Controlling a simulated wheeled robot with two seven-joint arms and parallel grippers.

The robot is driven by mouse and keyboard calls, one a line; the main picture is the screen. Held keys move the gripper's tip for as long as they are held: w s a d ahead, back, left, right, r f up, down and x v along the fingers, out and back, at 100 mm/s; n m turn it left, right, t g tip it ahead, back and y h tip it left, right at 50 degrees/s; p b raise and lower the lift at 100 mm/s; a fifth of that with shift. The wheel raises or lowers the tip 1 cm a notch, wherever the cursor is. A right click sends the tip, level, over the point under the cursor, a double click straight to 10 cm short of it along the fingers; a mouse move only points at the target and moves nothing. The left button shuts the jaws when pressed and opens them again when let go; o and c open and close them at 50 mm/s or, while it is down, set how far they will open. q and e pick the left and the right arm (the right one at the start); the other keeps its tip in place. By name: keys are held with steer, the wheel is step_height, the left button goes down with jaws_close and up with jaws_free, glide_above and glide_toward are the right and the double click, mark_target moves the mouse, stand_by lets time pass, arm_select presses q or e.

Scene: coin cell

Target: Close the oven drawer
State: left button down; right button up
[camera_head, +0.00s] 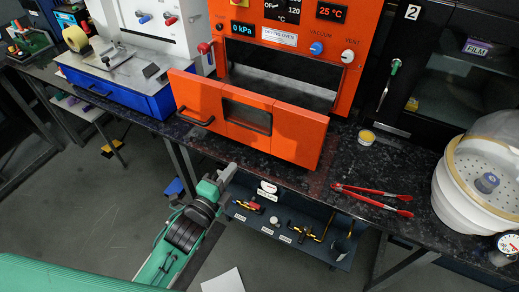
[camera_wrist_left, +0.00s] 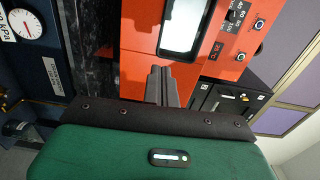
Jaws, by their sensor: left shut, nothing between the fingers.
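The orange oven (camera_head: 283,28) stands on the dark bench. Its orange front drawer (camera_head: 296,137) is pulled out, with a dark gap between it and the oven body. A window is in the drawer's front, and a black handle (camera_head: 195,119) is at its left. My left gripper (camera_head: 229,170) is shut and empty, in front of and below the drawer near the bench's front edge. In the left wrist view, the shut fingers (camera_wrist_left: 161,75) point toward the orange front; whether they touch it I cannot tell. My right gripper is not in view.
Red tongs (camera_head: 372,197) and a small yellow-filled dish (camera_head: 366,137) lie on the bench right of the drawer. A white round vessel (camera_head: 453,207) stands at the far right. A shelf with fittings (camera_head: 290,228) is under the bench. A blue-based machine (camera_head: 113,88) stands left.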

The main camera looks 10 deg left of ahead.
arm_select(q)
steer(key=r, duration=0.1)
steer(key=p, duration=0.3)
glide_toward(260, 129)
steer(key=x, duration=0.5)
steer(key=shift+w, duration=0.35)
steer(key=shift+w+d+f, duration=0.1)
steer(key=shift+w+d, duration=0.15)
steer(key=shift+w, duration=0.3)
